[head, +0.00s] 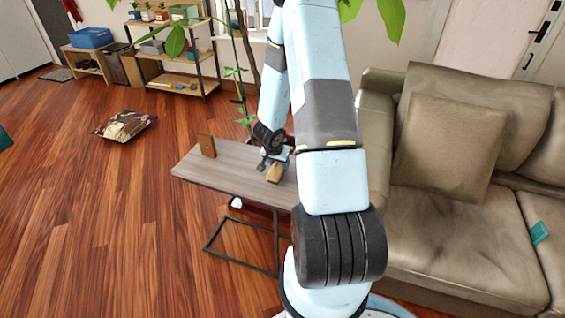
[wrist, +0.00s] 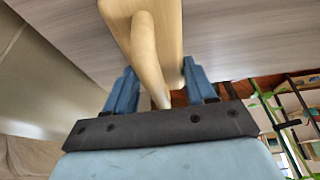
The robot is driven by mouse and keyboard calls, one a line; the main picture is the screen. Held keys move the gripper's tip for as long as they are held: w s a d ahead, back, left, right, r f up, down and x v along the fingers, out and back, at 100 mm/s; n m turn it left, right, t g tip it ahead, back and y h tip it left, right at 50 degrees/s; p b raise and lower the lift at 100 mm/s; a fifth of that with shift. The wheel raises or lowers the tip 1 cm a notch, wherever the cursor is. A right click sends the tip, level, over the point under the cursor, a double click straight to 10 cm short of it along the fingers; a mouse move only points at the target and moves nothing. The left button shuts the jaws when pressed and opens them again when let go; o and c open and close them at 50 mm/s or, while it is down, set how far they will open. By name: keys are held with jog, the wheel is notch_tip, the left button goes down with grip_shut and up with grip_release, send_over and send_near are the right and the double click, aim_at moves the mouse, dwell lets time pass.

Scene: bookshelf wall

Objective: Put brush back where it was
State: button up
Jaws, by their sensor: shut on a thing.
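The brush (wrist: 172,38) is pale wood with a flat body and a rounded handle; it fills the upper middle of the wrist view. My gripper (wrist: 158,84) has its two blue fingers on either side of the brush and is shut on it. In the head view, the brush (head: 275,173) is a small tan shape at my gripper (head: 270,160), over the right part of the grey side table (head: 228,177). I cannot tell whether the brush touches the tabletop. My arm hides part of the table's right end.
A brown upright block (head: 206,146) stands on the table's left part. The tabletop between block and brush is clear. A brown sofa (head: 455,240) stands to the right, and a plant stem (head: 240,90) rises behind the table. A patterned cushion (head: 124,125) lies on open floor.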

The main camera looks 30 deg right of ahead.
jog(key=shift+f, duration=0.25)
jog(key=o, duration=1)
